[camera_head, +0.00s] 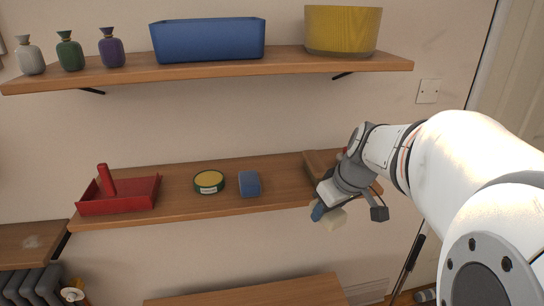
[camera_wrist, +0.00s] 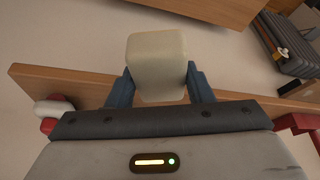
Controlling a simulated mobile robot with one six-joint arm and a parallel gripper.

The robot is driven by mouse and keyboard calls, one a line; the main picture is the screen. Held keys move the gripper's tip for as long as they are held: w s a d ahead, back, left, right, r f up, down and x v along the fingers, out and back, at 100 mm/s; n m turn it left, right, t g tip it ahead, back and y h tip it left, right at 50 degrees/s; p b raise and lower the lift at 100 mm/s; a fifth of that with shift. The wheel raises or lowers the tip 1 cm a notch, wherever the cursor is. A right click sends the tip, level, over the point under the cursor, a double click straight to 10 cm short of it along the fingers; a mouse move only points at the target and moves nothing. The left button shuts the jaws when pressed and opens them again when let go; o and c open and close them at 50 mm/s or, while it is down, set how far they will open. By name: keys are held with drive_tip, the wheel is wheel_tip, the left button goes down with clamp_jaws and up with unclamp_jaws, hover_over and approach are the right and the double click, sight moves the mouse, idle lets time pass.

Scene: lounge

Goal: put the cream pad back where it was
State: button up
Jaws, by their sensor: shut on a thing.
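The cream pad (camera_head: 334,220) is a small pale block with rounded corners. My gripper (camera_head: 322,212) is shut on it, in front of the right part of the lower shelf (camera_head: 180,207). In the wrist view the cream pad (camera_wrist: 157,62) sits between the two blue fingers of my gripper (camera_wrist: 159,88), with the shelf's wooden edge (camera_wrist: 80,85) beyond it. A similar blue pad (camera_head: 250,184) lies on the lower shelf near its middle. My arm hides part of the shelf's right end.
On the lower shelf are a round yellow-topped tin (camera_head: 209,182) and a red tray (camera_head: 140,195) with an upright handle. A wooden item (camera_head: 318,164) is partly behind my arm. The upper shelf (camera_head: 200,71) holds vases, a blue bin (camera_head: 207,41) and a yellow bowl (camera_head: 342,30).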

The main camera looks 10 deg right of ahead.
drive_tip(key=p+v, duration=0.1)
drive_tip(key=v, duration=0.2)
drive_tip(key=shift+w+a, duration=0.2)
drive_tip(key=shift+a, duration=0.05)
drive_tip(key=shift+w+a+r, duration=0.1)
drive_tip(key=shift+w+r, duration=0.1)
drive_tip(key=shift+w, duration=0.05)
drive_tip(key=p, duration=0.5)
hover_over(279, 183)
drive_tip(key=s, duration=0.2)
drive_tip(key=shift+w+d, duration=0.15)
drive_tip(key=shift+d, duration=0.3)
drive_tip(key=shift+w+a+f, duration=0.15)
drive_tip(key=shift+w+f, duration=0.05)
drive_tip(key=shift+w, duration=0.1)
drive_tip(key=shift+f+p, duration=0.3)
drive_tip(key=shift+f, duration=1.4)
drive_tip(key=shift+f, duration=0.15)
drive_tip(key=o, duration=0.9)
